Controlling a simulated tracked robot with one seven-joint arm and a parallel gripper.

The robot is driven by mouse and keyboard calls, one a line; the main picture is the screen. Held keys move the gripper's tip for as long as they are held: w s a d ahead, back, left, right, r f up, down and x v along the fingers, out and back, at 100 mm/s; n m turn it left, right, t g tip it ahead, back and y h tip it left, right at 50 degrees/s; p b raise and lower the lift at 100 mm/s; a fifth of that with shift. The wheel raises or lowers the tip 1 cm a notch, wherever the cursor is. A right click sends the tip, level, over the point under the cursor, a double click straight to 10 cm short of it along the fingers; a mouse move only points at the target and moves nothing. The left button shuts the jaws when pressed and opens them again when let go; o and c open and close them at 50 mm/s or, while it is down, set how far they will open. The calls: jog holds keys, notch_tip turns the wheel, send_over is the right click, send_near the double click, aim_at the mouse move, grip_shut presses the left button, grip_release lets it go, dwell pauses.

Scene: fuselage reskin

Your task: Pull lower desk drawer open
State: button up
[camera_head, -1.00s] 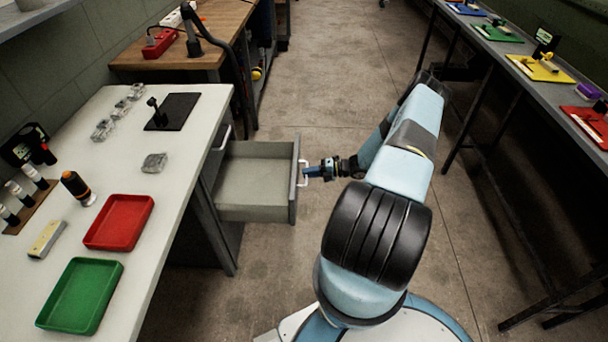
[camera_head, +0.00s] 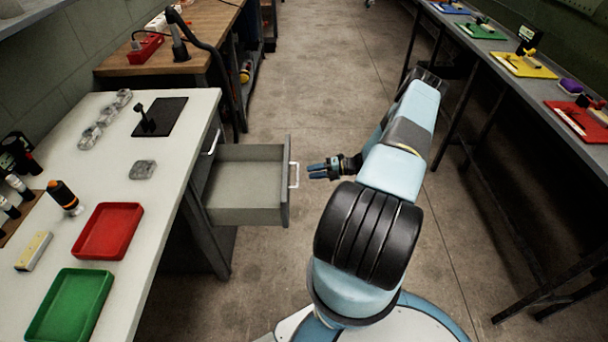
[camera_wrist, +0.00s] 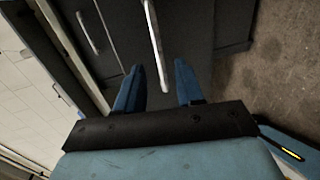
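The lower desk drawer (camera_head: 245,187) is pulled well out from the white-topped desk and is empty inside. Its white handle (camera_head: 294,174) is on the front panel; in the wrist view the handle (camera_wrist: 155,42) shows ahead of the fingers. My gripper (camera_head: 313,170) is just right of the handle, apart from it and empty. In the wrist view my gripper (camera_wrist: 158,80) has its two blue fingers spread. A second handle (camera_wrist: 87,33), on the closed upper drawer, lies to the left there; it also shows in the head view (camera_head: 214,141), under the desktop.
The desktop (camera_head: 160,215) carries a red tray (camera_head: 108,231), a green tray (camera_head: 70,307) and small parts. A wooden bench (camera_head: 130,66) stands behind. A long table (camera_head: 500,62) lines the right. The floor between is clear.

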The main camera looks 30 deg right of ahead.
jog(key=v, duration=0.7)
jog(key=shift+d, duration=0.35)
jog(key=shift+s, duration=0.15)
jog(key=w+a+r+n+g+h, duration=0.15)
jog(key=a+r+n+g, duration=0.35)
jog(key=r, duration=0.7)
jog(key=w+a+r+n+h, duration=0.1)
jog(key=a+r+n+h, duration=0.15)
jog(key=r+n, duration=0.65)
jog(key=w+a+r+n+g+h, duration=0.1)
jog(key=a+r+n+g, duration=0.25)
jog(key=r, duration=1.05)
jog(key=s+a+r+n+t+h, duration=0.1)
jog(key=s+a+r+n+h, duration=0.1)
jog(key=s+a+r+n, duration=0.45)
jog(key=s+a+r+n+t+h, duration=0.1)
jog(key=s+a+r+n+h, duration=0.2)
jog(key=r, duration=0.6)
jog(key=s+a+r+n+h, duration=0.1)
jog(key=s+a+r+n, duration=0.35)
jog(key=a+r, duration=0.2)
jog(key=s+a+r+n+t+h, duration=0.1)
jog(key=s+r+n+t, duration=0.1)
jog(key=s+n, duration=0.3)
jog(key=s+a+r+n+t+h, duration=0.1)
jog(key=s+r+n, duration=0.3)
jog(key=s, duration=0.7)
jog(key=shift+s+a+r+n+t+h, duration=0.15)
jog(key=shift+s+a+n+t+h, duration=0.15)
jog(key=shift+a+n+t, duration=0.45)
